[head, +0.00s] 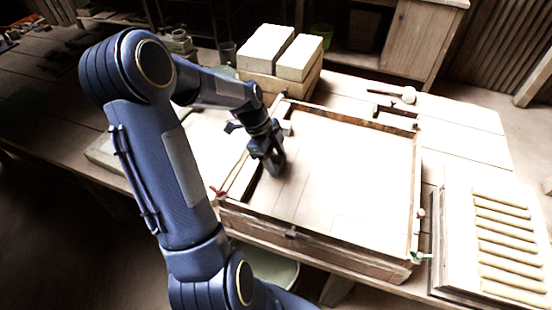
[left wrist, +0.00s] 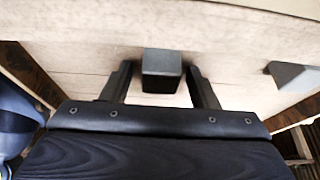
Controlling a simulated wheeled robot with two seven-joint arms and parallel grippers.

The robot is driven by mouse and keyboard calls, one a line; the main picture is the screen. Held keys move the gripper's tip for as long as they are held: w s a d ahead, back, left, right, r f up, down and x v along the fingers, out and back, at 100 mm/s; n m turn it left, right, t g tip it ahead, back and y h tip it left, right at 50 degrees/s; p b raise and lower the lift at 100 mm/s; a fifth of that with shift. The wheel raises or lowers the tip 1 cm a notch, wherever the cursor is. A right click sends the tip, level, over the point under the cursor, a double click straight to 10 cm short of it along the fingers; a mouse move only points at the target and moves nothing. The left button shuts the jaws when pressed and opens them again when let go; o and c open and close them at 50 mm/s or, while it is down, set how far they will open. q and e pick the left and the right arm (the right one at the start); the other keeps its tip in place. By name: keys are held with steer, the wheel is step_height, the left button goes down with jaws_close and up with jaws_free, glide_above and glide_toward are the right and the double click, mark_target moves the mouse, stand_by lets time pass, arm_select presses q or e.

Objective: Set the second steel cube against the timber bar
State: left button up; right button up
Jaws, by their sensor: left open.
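My left gripper (head: 268,160) is inside the shallow wooden frame, low over its pale board, near the left side. In the left wrist view the open gripper (left wrist: 162,85) has one finger on each side of a dark steel cube (left wrist: 162,66), with gaps showing between fingers and cube. Another steel cube (left wrist: 292,74) sits to the right in that view. A small grey block, seemingly this cube, shows in the head view (head: 287,128) near the left timber bar (head: 240,178). The gripper hides the cube between its fingers from the head. My right gripper is not in view.
The wooden frame (head: 415,180) has raised walls around a mostly clear board. Two pale blocks (head: 265,47) stand on a wooden base behind it. A mallet-like tool (head: 405,95) lies at the back right. A rack of pale strips (head: 505,240) is at the right.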

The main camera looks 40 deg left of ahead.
arm_select(q)
steer(key=shift+r, duration=0.1)
steer(key=v, duration=1.1)
steer(key=s+d+r+n+t+y, duration=0.1)
steer(key=s+d+r+n, duration=0.2)
steer(key=d, duration=0.2)
steer(key=s+d+r+n+t, duration=0.1)
steer(key=s+d+r+n, duration=0.1)
steer(key=s+d+n, duration=0.25)
steer(key=s+d+f+n+t, duration=0.2)
steer(key=s+d+n, duration=0.6)
steer(key=shift+f+n, duration=0.35)
steer(key=shift+s, duration=0.25)
